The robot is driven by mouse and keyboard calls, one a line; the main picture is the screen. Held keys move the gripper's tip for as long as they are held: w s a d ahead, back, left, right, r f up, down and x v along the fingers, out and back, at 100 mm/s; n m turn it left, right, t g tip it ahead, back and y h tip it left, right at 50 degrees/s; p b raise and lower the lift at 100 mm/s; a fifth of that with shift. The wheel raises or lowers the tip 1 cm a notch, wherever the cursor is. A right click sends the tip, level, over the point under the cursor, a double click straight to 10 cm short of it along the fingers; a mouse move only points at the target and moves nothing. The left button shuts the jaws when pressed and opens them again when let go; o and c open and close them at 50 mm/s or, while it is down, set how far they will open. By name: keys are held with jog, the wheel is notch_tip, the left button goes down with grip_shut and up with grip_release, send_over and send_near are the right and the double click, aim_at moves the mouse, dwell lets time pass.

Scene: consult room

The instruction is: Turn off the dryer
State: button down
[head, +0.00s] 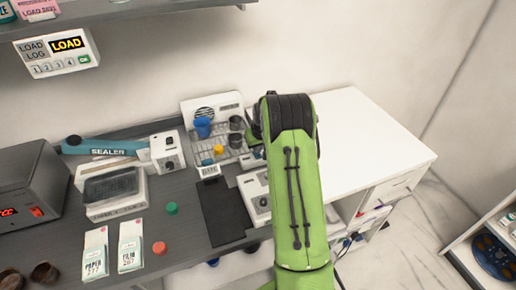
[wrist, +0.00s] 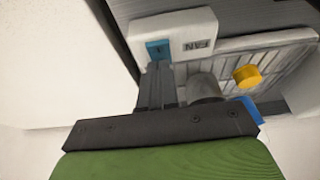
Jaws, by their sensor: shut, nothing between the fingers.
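The dryer (head: 212,107) is a white unit with a round grille at the back of the counter, with a wire rack in front holding cups. In the wrist view a white box marked FAN (wrist: 196,46) carries a blue switch (wrist: 158,50). My gripper (wrist: 156,70) is shut and empty, its fingertips right at the near edge of the switch; I cannot tell whether they touch it. In the head view my green arm hides the gripper's tips and the switch.
A blue cup (head: 203,127) and a yellow cap (head: 219,150) are by the rack; the yellow cap (wrist: 247,77) also shows near my gripper. A sealer (head: 105,147) and a grey box with a red display (head: 30,180) stand left. The white counter right is clear.

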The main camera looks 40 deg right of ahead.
aim_at(259, 156)
jog(key=shift+s+a+f+b, duration=0.25)
jog(key=shift+s+f+b, duration=0.1)
jog(key=shift+s+f, duration=0.3)
jog(key=shift+s, duration=0.15)
notch_tip(259, 156, up, 6)
jog(key=p, duration=0.2)
jog(key=shift+p, duration=0.4)
jog(key=v, duration=0.9)
